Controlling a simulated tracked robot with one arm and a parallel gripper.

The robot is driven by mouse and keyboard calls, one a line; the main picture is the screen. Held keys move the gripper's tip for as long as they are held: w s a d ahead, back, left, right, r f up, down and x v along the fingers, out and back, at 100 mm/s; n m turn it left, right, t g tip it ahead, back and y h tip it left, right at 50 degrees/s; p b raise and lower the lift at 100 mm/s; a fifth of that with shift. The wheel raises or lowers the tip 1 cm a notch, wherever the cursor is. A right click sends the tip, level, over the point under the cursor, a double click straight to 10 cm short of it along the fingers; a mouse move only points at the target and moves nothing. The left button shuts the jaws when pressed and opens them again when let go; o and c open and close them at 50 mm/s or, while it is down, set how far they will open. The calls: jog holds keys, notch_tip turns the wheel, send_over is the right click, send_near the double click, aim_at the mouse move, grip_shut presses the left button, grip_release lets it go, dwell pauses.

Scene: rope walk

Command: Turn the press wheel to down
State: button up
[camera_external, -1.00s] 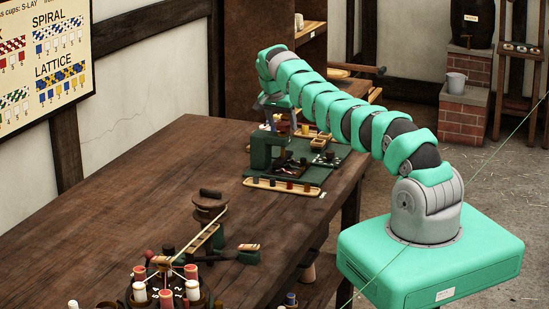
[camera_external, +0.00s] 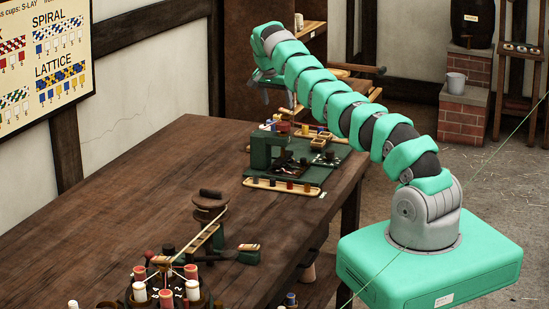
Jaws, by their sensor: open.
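The dark green press (camera_external: 262,150) stands on a green board at the far right part of the long wooden table. I cannot make out its wheel clearly; small coloured things crowd the area around the top of the press. My gripper (camera_external: 279,100) hangs above and slightly behind the press in the picture, with its fingers apart and nothing visible between them. It looks clear of the press.
A tray of small pegs (camera_external: 282,187) lies along the front of the board. A winder-like stand (camera_external: 210,215) and a round bobbin stand (camera_external: 168,290) occupy the near table. The table's left middle (camera_external: 120,205) is bare.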

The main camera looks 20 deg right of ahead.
jog(key=v, duration=0.4)
jog(key=shift+s+a+r, duration=0.1)
jog(key=shift+a+r, duration=0.05)
jog(key=shift+r, duration=0.15)
